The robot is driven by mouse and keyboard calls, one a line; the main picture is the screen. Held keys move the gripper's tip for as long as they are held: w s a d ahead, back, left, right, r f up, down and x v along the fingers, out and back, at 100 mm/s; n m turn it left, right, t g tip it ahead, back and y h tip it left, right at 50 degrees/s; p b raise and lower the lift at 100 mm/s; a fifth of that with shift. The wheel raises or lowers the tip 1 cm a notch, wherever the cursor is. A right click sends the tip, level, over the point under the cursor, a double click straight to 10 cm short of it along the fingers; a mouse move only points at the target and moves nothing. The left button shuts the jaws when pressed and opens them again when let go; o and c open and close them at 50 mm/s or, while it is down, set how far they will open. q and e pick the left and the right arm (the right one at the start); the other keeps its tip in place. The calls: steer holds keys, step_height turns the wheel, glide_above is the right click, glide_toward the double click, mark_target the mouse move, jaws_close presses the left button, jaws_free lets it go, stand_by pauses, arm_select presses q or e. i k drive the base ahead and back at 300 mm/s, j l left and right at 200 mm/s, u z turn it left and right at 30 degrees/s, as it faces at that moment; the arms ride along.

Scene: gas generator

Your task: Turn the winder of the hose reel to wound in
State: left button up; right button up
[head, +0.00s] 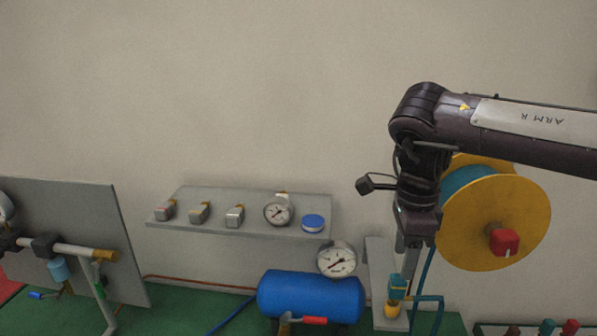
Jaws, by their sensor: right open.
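The hose reel (530,222) stands at the right, with yellow round side plates and blue hose (468,179) wound between them. My right gripper (409,248) points down just left of the reel, apart from the red knob. It is open and its fingertips are hard to make out. My left gripper is out of view.
A blue tank (310,296) with a gauge (337,260) stands left of the reel. A yellow and teal valve (397,290) stands below my right gripper. A grey shelf (245,231) holds small fittings. A grey panel (100,220) with pipes stands at far left.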

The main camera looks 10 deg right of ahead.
mark_target(506, 241)
steer(key=k, duration=1.5)
